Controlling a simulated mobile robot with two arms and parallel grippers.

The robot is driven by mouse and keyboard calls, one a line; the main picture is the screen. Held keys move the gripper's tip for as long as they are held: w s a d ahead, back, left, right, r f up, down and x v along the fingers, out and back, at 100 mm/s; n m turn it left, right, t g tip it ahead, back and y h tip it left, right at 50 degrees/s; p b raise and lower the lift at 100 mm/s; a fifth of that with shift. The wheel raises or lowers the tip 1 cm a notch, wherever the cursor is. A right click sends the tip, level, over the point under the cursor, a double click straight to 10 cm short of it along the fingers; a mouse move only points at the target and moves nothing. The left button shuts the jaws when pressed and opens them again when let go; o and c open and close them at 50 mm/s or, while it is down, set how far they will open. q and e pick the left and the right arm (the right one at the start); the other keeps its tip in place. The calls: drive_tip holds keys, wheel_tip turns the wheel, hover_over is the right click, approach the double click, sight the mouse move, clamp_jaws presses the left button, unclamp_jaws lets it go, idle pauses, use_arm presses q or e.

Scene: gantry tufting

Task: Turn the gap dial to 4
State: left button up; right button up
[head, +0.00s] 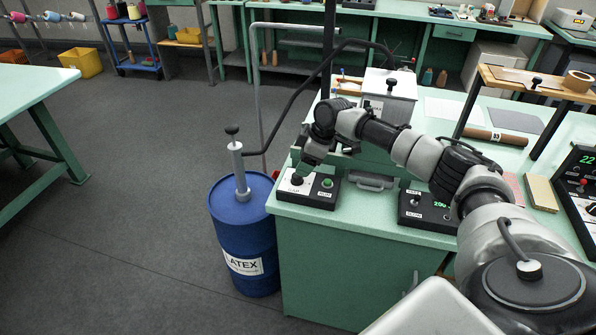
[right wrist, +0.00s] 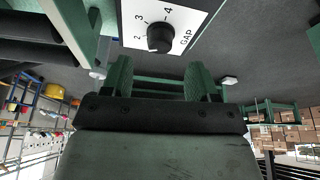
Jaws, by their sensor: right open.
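The gap dial (right wrist: 160,37) is a round black knob on a white plate (right wrist: 187,22) marked GAP, with the numbers 2, 3 and 4 around it. I cannot tell which number its pointer faces. In the head view the dial (head: 297,180) is on a small black box at the bench's left front corner, beside a green button (head: 327,183). My right gripper (head: 307,166) is just above the dial. In the right wrist view its two green fingers (right wrist: 160,78) are apart and empty, and the dial lies ahead, between their lines, apart from them. My left gripper is not in view.
A blue latex drum (head: 243,240) with a pump and hose stands left of the green bench (head: 360,262). A grey metal box (head: 390,95) stands behind my arm.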

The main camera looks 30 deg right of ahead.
sight(297, 178)
drive_tip(key=shift+x, duration=2.6)
